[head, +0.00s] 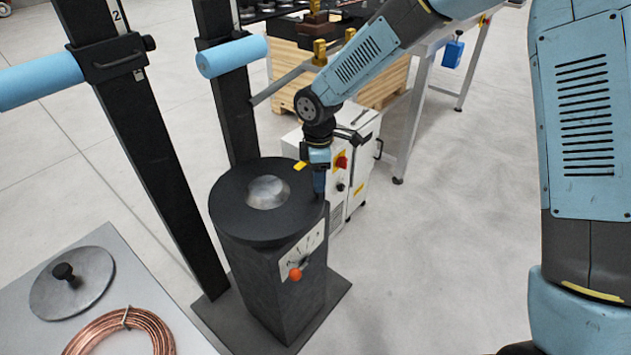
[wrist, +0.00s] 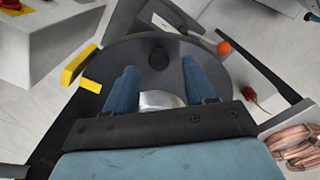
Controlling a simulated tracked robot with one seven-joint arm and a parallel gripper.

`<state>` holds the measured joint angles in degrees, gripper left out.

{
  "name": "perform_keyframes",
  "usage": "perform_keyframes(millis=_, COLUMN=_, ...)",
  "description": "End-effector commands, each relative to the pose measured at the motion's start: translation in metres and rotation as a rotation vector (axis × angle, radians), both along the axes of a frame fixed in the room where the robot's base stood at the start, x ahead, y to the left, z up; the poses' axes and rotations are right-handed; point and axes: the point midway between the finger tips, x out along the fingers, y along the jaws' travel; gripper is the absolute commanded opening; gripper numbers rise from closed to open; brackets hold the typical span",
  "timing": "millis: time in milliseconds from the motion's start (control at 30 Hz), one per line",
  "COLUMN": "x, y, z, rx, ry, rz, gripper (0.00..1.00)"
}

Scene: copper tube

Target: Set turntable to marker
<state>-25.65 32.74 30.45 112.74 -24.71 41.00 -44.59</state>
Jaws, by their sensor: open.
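The turntable (head: 238,218) is a dark round disc with a shiny domed hub (head: 268,191) on a black pedestal. In the wrist view the disc (wrist: 205,52) fills the middle, with the hub (wrist: 160,99) near my fingers. A black knob (wrist: 158,57) stands on the disc between and beyond my fingertips. A yellow mark (wrist: 91,86) lies at the disc's edge, close to a larger yellow block (wrist: 79,64) just outside it. One yellow mark (head: 300,165) shows at the far rim. My gripper (head: 319,190) is open at the disc's right edge, pointing down; its fingers hide the knob there.
An orange-tipped lever (head: 295,274) and scale plate are on the pedestal's front. Black posts with blue rollers (head: 232,56) stand behind and left. A white cabinet (head: 362,170) is close behind my gripper. A bench at lower left holds a lid (head: 90,285) and copper coil (head: 150,325).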

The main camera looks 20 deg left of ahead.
Motion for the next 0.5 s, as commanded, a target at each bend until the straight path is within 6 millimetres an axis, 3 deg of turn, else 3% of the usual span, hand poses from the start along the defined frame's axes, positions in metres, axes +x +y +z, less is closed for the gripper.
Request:
perform_keyframes(millis=300, x=0.004, y=0.000, z=0.064, rx=0.002, ry=-0.002, rz=-0.003, gripper=0.55)
perform_keyframes(millis=500, x=0.004, y=0.000, z=0.092, rx=0.002, ry=-0.001, rz=-0.002, gripper=0.55)
